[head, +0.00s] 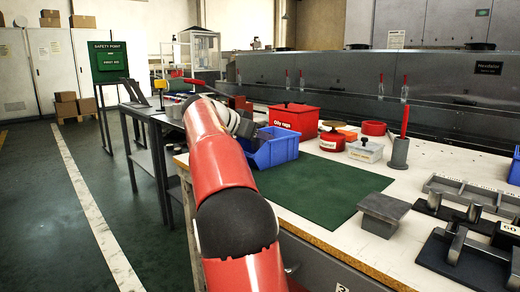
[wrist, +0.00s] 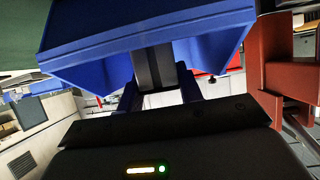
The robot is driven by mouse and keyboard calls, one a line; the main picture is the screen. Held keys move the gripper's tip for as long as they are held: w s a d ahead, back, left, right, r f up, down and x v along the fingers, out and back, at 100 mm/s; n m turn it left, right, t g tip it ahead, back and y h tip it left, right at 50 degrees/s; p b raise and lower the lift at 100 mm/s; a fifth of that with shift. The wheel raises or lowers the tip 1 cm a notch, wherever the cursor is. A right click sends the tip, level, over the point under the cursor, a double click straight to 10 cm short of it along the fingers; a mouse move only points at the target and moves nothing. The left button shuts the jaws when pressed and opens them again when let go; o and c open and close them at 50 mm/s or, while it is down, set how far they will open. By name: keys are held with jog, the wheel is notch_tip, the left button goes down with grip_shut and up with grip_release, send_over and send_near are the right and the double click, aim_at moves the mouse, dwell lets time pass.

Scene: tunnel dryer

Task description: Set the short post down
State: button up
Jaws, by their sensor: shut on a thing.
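My gripper shows at the end of my red arm in the head view (head: 248,130), beside the blue bin (head: 274,152) on the bench; its fingertips are hard to make out there. In the wrist view my gripper (wrist: 160,88) is shut on a dark grey upright piece, the short post (wrist: 154,67). Only part of the post shows, and its far end is hidden. The blue bin (wrist: 150,35) fills the upper part of the wrist view, close to the post. I cannot tell whether they touch.
A green mat (head: 320,188) lies bare on the bench. Around it stand a red oily rags box (head: 294,118), a white red-lidded box (head: 365,150), a grey holder with a red handle (head: 399,153) and a grey block (head: 384,214). Black fixtures (head: 465,260) crowd the right.

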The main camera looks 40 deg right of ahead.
jog(key=shift+f, duration=1.25)
jog(key=shift+f+b, duration=0.1)
jog(key=shift+b, duration=0.2)
jog(key=o, duration=1.1)
jog(key=shift+r, duration=0.2)
jog(key=p+v, duration=0.1)
jog(key=v, duration=1.1)
jog(key=shift+s+f, duration=0.1)
jog(key=shift+f, duration=0.05)
